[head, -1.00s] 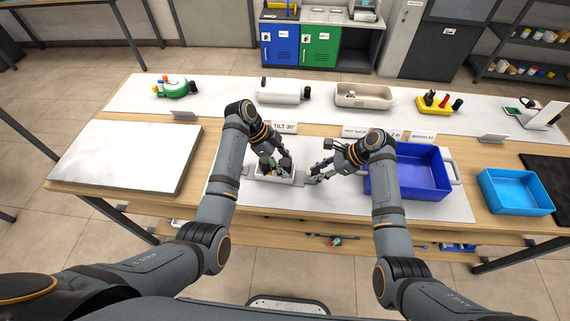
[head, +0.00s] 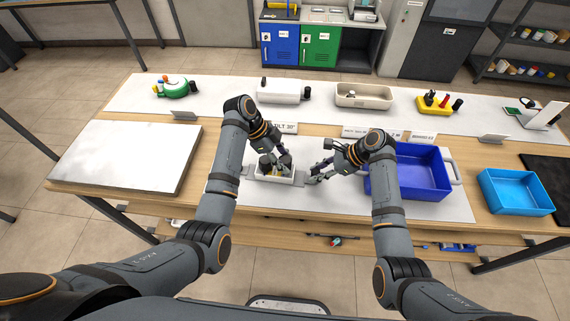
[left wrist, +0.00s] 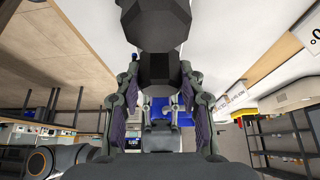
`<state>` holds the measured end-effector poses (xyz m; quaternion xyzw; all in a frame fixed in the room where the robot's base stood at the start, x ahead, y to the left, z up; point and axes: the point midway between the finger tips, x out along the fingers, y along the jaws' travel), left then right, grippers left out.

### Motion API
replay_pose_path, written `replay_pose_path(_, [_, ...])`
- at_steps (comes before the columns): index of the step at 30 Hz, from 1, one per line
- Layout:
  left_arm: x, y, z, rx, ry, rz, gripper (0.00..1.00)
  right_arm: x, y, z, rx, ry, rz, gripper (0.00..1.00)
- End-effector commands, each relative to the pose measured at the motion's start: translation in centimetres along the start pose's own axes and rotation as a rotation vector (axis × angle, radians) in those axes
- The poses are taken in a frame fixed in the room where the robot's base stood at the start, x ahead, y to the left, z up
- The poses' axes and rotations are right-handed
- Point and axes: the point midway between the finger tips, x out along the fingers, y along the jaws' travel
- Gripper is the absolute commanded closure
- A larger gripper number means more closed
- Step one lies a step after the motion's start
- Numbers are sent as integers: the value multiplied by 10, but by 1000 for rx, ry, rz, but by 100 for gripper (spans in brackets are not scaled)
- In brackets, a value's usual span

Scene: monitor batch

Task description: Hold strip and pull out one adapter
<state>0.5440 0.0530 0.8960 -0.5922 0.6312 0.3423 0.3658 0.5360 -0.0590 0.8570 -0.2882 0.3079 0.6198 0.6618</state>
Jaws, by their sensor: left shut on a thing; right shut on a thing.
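The white strip (head: 275,179) lies on the light mat in the middle of the table, with grey plates at both ends and dark adapters along its top. My left gripper (head: 275,161) is over the strip, its fingers among the adapters. In the left wrist view, my left gripper (left wrist: 158,100) is shut on a black adapter (left wrist: 160,70). Whether the adapter still sits in the strip cannot be made out. My right gripper (head: 314,179) is low at the strip's right end and seems shut on it; its fingertips are small and partly hidden.
A dark blue crate (head: 408,194) stands right of my right gripper, with a lighter blue tray (head: 515,202) beyond it. A white board (head: 130,155) lies at the left. A beige tray (head: 363,102) and a green item (head: 174,90) stand at the back. Small signs stand behind the strip.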

Motion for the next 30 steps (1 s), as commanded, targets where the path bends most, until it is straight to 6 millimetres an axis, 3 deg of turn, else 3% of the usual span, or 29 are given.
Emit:
replay_pose_path(18, [-31,0,-18,1,0,0,94,0,0,-1,0,2,0,100])
replay_pose_path(29, [-35,0,-20,0,0,1,94,0,0,-1,0,2,0,100])
replay_pose_path(30, [-35,0,-20,0,0,1,94,0,0,-1,0,2,0,68])
